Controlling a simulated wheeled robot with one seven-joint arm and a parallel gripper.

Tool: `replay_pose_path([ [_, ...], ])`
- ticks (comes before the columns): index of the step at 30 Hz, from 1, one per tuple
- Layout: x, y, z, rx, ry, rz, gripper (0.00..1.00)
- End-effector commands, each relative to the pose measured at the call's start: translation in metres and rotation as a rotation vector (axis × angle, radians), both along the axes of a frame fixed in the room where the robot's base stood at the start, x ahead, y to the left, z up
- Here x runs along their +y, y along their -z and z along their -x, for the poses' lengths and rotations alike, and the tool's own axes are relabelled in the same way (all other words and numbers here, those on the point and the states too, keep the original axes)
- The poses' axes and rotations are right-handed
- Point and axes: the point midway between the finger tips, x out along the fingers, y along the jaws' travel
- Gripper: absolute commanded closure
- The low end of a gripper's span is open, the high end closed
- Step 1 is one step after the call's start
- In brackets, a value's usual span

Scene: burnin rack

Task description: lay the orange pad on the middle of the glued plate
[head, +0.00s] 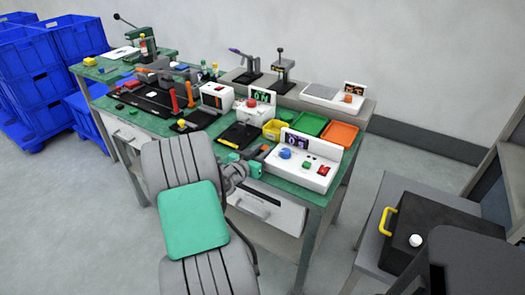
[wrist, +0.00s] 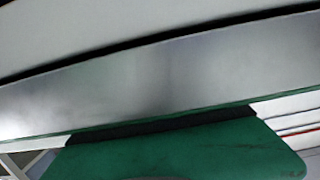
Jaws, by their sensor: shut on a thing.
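My gripper (head: 250,156) is low over the front of the green bench, between a black fixture and a white control box. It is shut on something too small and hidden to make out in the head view. I cannot make out the orange pad in either view. The black fixture (head: 239,136) stands just behind my gripper; I cannot tell whether the glued plate is on it. In the wrist view a grey metallic band (wrist: 150,75) fills the middle, with a green surface (wrist: 180,150) below it. No fingertips are clear there.
The white control box (head: 301,161) with a blue knob is close right of my gripper. Behind it are a yellow bin (head: 274,129), a green tray (head: 309,122) and an orange tray (head: 340,134). Tools crowd the left bench.

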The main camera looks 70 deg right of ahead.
Motion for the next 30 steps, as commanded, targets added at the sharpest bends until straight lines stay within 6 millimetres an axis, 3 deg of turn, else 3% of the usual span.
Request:
replay_pose_path([
  [9, 0.0, 0.003, 0.0, -0.002, 0.0, 0.002, 1.0],
  [10, 0.0, 0.002, 0.0, -0.002, 0.0, 0.002, 0.73],
  [13, 0.0, 0.001, 0.0, -0.001, 0.0, 0.002, 0.65],
  [23, 0.001, -0.006, -0.001, -0.001, -0.001, 0.002, 0.65],
  [30, 0.055, -0.01, -0.012, -0.001, -0.008, 0.002, 0.65],
])
